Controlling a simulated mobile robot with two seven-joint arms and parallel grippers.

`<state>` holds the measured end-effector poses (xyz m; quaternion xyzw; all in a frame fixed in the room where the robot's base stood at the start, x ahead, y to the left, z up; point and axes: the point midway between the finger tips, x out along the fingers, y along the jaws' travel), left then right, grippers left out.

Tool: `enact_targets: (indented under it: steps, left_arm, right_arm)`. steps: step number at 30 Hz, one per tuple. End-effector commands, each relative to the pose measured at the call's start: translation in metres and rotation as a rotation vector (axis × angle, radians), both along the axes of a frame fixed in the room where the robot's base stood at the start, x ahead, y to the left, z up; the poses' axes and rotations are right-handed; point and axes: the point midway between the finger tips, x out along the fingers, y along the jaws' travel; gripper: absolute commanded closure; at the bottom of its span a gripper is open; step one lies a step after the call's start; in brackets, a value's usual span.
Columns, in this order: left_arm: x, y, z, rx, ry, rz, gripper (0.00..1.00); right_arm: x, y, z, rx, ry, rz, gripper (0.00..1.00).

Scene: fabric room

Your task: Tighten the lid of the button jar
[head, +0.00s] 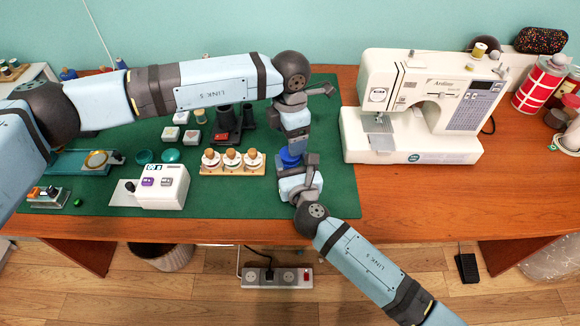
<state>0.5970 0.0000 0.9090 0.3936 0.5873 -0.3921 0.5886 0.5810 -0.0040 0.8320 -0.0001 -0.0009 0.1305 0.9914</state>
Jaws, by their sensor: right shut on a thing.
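A round blue piece (290,157), which looks like the button jar's lid, shows between my two grippers near the right part of the green mat. The jar body is mostly hidden by my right gripper. My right gripper (298,168) reaches in from the front and is shut on the jar. My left gripper (295,146) hangs down from above, right over or just behind the blue lid. Its fingertips are too hidden to tell whether they touch the lid or are open. How the lid sits on the jar is hidden.
A green mat (230,204) covers the left of the wooden table (400,208). A wooden rack of white-topped spools (232,172) and a small white device (165,188) stand to the left. A sewing machine (430,140) stands close on the right.

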Motion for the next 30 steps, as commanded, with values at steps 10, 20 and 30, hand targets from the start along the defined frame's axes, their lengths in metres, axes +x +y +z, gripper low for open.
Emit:
enact_targets:
  steps: [10, 20, 30]
  left_arm:
    - [0.000, 0.000, -0.048, 0.000, 0.001, 0.001, 0.24]
    - [0.000, 0.000, -0.055, -0.001, -0.001, 0.000, 0.24]
    - [0.000, 0.000, -0.055, -0.001, 0.000, -0.001, 0.74]
  right_arm:
    - [-0.001, -0.001, -0.005, -0.003, 0.007, 0.000, 1.00]
    - [-0.001, -0.001, -0.005, -0.003, 0.007, 0.000, 1.00]
    - [-0.001, -0.001, -0.005, -0.003, 0.007, 0.000, 1.00]
